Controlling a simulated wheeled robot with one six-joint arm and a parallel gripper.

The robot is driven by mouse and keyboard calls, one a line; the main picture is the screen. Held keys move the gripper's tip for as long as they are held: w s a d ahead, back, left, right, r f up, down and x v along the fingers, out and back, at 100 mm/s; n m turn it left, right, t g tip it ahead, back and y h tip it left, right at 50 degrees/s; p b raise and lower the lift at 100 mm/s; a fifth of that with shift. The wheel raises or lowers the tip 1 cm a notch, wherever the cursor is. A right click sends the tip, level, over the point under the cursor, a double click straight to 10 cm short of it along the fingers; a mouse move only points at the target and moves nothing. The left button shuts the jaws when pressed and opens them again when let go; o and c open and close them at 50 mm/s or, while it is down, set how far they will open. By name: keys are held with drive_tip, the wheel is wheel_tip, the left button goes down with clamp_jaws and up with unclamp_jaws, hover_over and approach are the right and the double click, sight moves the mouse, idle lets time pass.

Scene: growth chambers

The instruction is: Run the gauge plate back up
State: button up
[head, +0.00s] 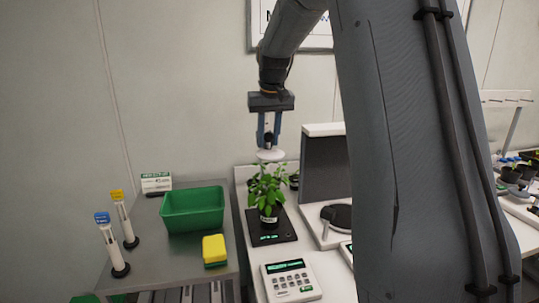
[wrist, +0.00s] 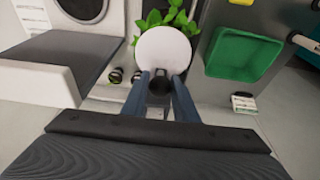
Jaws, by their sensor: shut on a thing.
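The gauge plate (head: 270,156) is a white disc just above the leafy top of a potted plant (head: 268,187). In the wrist view the round white plate (wrist: 164,48) lies just beyond my fingertips and hides part of the green leaves (wrist: 183,21). My gripper (head: 268,142) points down over the plant. Its two blue-grey fingers are shut on a dark knob (wrist: 159,85) at the near side of the plate. I cannot tell whether the plate touches the top leaves. The plant's pot stands on a black scale (head: 271,237) with a lit green display.
A green bin (head: 192,208), a yellow sponge (head: 214,250) and two capped tools (head: 122,222) on black stands are on the metal table at left. A keypad box (head: 290,281) is in front of the scale. A tall grey-and-white instrument (head: 324,175) stands close right of the plant.

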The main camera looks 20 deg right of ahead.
drive_tip(key=shift+r+p, duration=1.85)
drive_tip(key=shift+r, duration=0.55)
drive_tip(key=o, duration=1)
drive_tip(key=shift+o, duration=0.2)
wheel_tip(320, 180, up, 8)
drive_tip(key=p, duration=0.6)
hover_over(270, 152)
drive_tip(key=shift+f, duration=0.15)
